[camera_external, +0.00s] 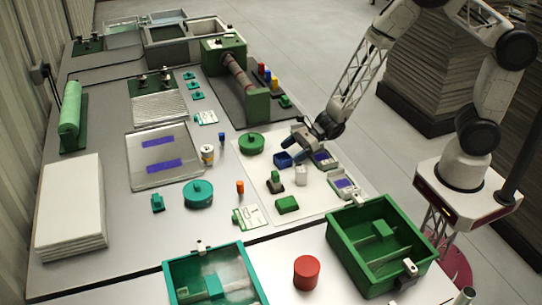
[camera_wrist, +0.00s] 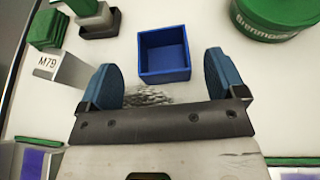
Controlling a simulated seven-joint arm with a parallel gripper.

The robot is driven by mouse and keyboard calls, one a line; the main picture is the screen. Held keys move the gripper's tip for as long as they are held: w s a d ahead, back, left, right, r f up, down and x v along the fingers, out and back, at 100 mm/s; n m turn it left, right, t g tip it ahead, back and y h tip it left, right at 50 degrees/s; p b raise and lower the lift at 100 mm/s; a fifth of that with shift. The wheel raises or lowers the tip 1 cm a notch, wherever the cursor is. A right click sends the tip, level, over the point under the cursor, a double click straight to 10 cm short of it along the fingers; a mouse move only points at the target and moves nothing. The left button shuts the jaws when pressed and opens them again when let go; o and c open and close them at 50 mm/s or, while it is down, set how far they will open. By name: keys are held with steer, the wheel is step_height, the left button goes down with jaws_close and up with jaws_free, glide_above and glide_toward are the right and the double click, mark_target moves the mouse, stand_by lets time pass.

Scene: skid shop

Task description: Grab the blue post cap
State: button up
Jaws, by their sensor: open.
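The blue post cap (camera_wrist: 164,55) looks like a small square open-topped box. It rests on the white sheet, just beyond the fingertips in the wrist view, and also shows in the external view (camera_external: 282,160). My gripper (camera_wrist: 160,82) is open, with one blue finger to each side of the near part of the cap in the picture. In the external view my gripper (camera_external: 299,150) hangs low over the white sheet, beside the cap. Contact with the cap cannot be told.
A white block marked M79 (camera_wrist: 60,68) stands left of my gripper, with green blocks (camera_wrist: 48,28) behind it. A round green tin (camera_wrist: 275,18) stands at the right. Green-rimmed bins (camera_external: 428,240) and a red cylinder (camera_external: 306,272) lie at the front.

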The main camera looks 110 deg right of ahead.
mark_target(277, 161)
steer(key=shift+x, duration=2.55)
steer(key=shift+d, duration=0.15)
steer(key=c, duration=1)
step_height(277, 161, up, 10)
